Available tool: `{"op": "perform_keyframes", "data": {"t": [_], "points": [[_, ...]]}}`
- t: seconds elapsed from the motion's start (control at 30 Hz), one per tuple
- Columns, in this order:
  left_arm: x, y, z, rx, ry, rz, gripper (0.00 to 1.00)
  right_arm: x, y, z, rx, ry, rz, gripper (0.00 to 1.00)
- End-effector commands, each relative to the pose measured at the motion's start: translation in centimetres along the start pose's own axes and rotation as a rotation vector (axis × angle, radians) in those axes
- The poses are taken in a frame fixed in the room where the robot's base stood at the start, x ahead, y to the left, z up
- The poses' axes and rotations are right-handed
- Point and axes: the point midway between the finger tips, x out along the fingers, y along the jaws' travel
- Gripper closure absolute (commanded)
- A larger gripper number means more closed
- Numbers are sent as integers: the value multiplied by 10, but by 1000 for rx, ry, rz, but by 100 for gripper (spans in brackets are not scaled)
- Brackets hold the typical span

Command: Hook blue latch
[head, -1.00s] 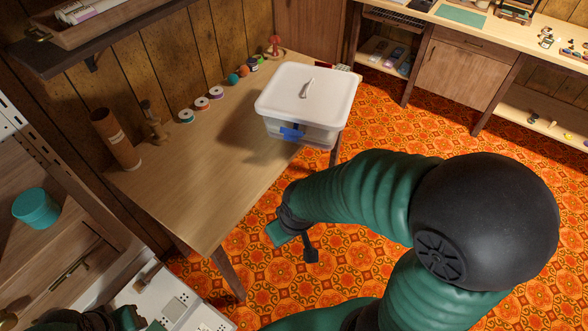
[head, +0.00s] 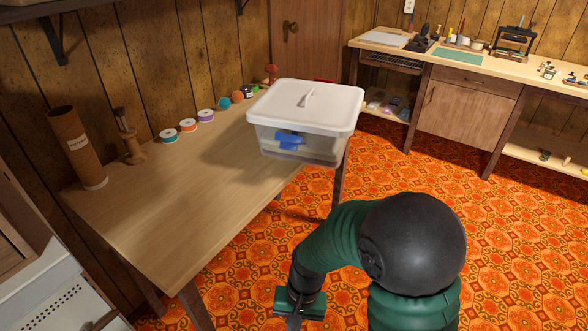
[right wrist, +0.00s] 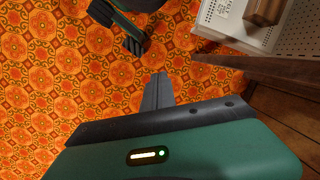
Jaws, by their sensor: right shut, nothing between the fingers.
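The blue latch (head: 290,141) is on the front side of a clear plastic box with a white lid (head: 322,99). The box stands at the right end of the wooden table. The lid sits on top; whether the latch is hooked over its rim is too small to tell. My right gripper (head: 293,320) is low in the head view, in front of and well below the box, apart from it. In the right wrist view its fingers (right wrist: 158,90) are shut and empty. What looks like my left gripper (right wrist: 120,30) shows at the top there, its dark fingers apart.
The wooden table (head: 190,210) has a clear middle. A cardboard tube (head: 77,147), a wooden spool holder (head: 130,143) and several thread spools (head: 188,125) line its back edge. A workbench (head: 440,52) stands at the back right. Patterned floor (head: 500,240) is open on the right.

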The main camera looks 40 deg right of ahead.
Motion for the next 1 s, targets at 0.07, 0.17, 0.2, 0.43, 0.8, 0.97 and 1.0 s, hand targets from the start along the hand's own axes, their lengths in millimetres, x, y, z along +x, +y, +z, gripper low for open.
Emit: {"op": "perform_keyframes", "data": {"t": [0.07,0.17,0.2,0.43,0.8,0.97,1.0], "points": [[-19,0,-5,0,1,0,67,-11,-3,1,174,-91,-46,100],[-37,0,-9,0,1,0,67,-23,-12,0,412,-223,-125,100],[-46,0,-11,0,1,0,67,-30,-18,-2,516,-284,-165,100],[-116,0,-28,0,1,0,67,-121,-55,-67,1225,-800,-598,100],[-168,0,-40,0,0,0,67,-255,29,-204,1627,-1435,-1377,100],[-167,0,-39,0,0,0,67,-258,37,-209,1628,-1462,-1418,100],[-166,0,-39,0,0,0,67,-258,36,-209,1628,-1461,-1417,100]]}}
